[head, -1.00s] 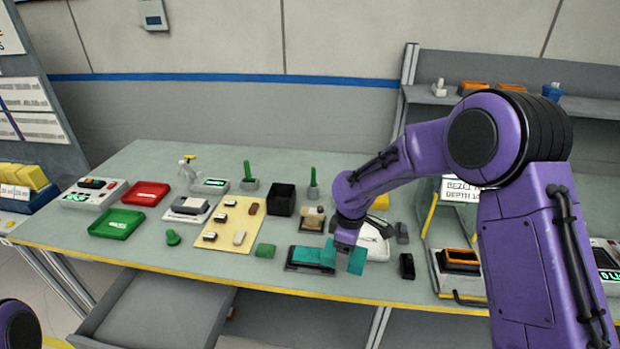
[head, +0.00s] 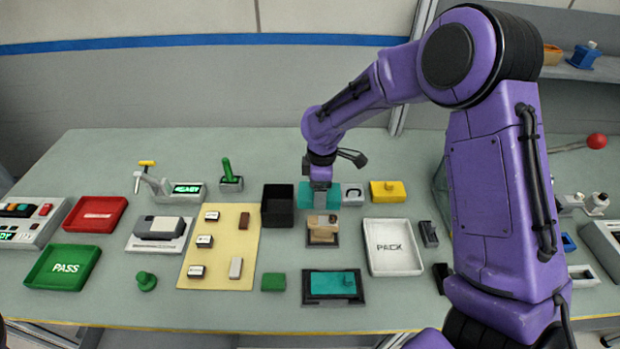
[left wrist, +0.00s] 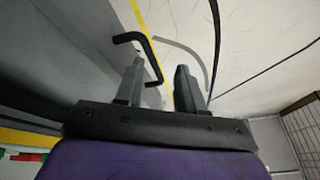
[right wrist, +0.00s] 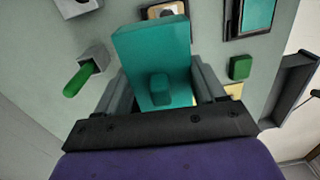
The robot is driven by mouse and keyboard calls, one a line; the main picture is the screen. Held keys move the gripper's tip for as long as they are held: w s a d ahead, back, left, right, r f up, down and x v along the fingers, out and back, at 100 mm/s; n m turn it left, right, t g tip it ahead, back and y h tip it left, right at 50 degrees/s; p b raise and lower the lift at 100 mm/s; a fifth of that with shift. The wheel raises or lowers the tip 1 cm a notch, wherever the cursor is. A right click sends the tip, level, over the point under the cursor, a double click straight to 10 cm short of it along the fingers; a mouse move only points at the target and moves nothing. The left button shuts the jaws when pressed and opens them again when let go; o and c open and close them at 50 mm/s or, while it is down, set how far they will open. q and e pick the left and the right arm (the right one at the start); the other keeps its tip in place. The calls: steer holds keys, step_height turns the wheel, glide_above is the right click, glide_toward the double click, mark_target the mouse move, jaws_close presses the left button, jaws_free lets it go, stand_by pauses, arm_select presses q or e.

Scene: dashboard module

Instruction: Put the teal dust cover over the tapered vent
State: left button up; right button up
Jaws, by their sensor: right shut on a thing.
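The teal dust cover (head: 306,190) is in my right gripper (head: 319,186), behind a tan block on a dark base (head: 322,230), which may be the tapered vent. In the right wrist view the cover (right wrist: 152,48) shows as a flat teal panel with a small knob between the gripper's fingers (right wrist: 160,92). The tan block (right wrist: 166,11) is partly hidden behind the cover's top edge. The cover is apart from the block in the head view; its height over the table is unclear. My left gripper (left wrist: 158,85) is open and empty, away from the tabletop.
A dark tray with a teal piece (head: 333,284) lies near the front edge. A black box (head: 278,206), a green-handled stand (head: 230,182), a yellow block (head: 388,191) and a white PACK tray (head: 394,247) stand around. A black bent bar (left wrist: 140,40) is beside my left fingers.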

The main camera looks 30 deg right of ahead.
steer(key=shift+s+r, duration=0.1)
steer(key=shift+s, duration=0.1)
steer(key=s+r, duration=0.1)
steer(key=s, duration=0.3)
steer(key=w+f, duration=0.1)
steer(key=w+f+b, duration=0.1)
steer(key=f, duration=0.1)
steer(key=w+f+b, duration=0.1)
steer(key=f, duration=0.1)
steer(key=shift+f, duration=0.15)
steer(key=shift+s+f, duration=0.15)
steer(key=shift+f, duration=0.15)
steer(key=shift+s+b, duration=0.3)
steer(key=shift+s, duration=0.3)
steer(key=shift+w+f, duration=0.25)
steer(key=shift+w, duration=0.15)
steer(key=shift+s+r, duration=0.2)
steer(key=shift+s, duration=0.05)
steer(key=shift+p, duration=0.45)
arm_select(q)
steer(key=s, duration=0.1)
steer(key=s+f, duration=0.1)
steer(key=shift+s+f, duration=0.2)
steer(key=shift+s, duration=0.15)
arm_select(e)
steer(key=shift+f, duration=0.15)
